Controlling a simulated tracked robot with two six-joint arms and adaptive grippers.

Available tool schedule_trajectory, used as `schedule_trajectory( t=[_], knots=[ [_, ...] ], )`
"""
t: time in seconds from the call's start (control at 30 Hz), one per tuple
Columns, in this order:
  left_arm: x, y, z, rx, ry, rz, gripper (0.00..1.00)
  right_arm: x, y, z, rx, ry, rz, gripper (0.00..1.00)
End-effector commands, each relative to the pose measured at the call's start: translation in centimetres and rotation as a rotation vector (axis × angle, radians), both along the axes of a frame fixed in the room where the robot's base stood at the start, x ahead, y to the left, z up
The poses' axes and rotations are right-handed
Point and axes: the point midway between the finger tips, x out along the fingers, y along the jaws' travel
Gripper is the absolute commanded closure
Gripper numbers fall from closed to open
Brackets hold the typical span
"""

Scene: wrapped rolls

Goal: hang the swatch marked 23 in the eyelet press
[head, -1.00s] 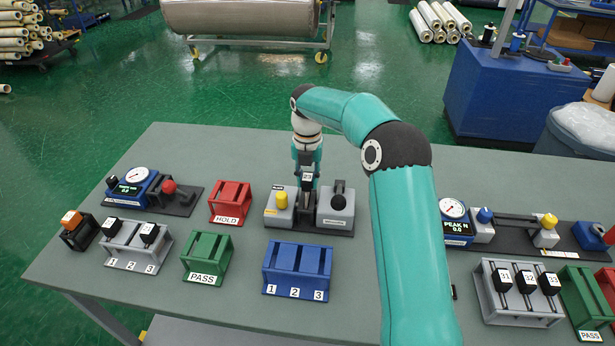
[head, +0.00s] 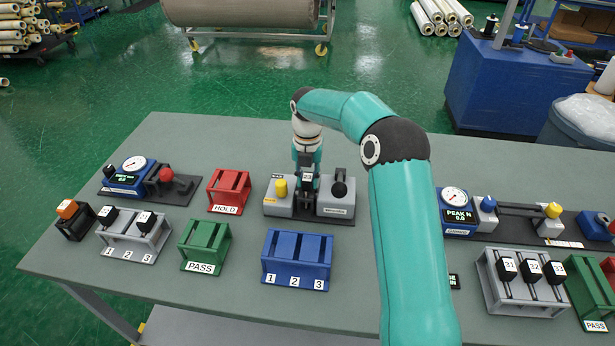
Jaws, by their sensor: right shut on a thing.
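My right gripper (head: 308,165) reaches down from above over the eyelet press (head: 336,205), at the middle of the table. It is shut on a black swatch with a white label (head: 307,177), whose number is too small to read surely. The swatch is upright between the press's yellow-button side (head: 281,188) and its black-knob side (head: 339,190). Whether it touches or hangs on the press is hidden by the gripper and the small size. My left gripper is not in view.
A grey rack (head: 130,250) holds two black swatches at the left, its middle slot empty. Empty red HOLD (head: 228,210), green PASS (head: 203,267) and blue numbered (head: 296,284) racks stand near the press. A second grey rack (head: 515,302) with three swatches stands right.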

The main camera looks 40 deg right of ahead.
Motion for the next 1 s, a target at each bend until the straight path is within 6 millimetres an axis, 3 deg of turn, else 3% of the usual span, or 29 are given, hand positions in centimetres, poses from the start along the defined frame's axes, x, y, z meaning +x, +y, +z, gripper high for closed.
schedule_trajectory(
  t=[0.4,0.43,0.6,1.0],
  knots=[
    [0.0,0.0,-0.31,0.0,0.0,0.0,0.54,-0.01,0.01,-0.6,0.0,0.0,0.0,1.0],
    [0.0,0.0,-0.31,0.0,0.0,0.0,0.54,-0.01,0.01,-0.6,0.0,0.0,0.0,0.72],
    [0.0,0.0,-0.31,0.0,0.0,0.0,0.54,-0.01,0.0,-0.6,0.0,0.0,0.0,0.45],
    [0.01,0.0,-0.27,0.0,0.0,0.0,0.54,-0.01,-0.01,-0.51,0.0,0.0,0.0,0.45]
  ],
)
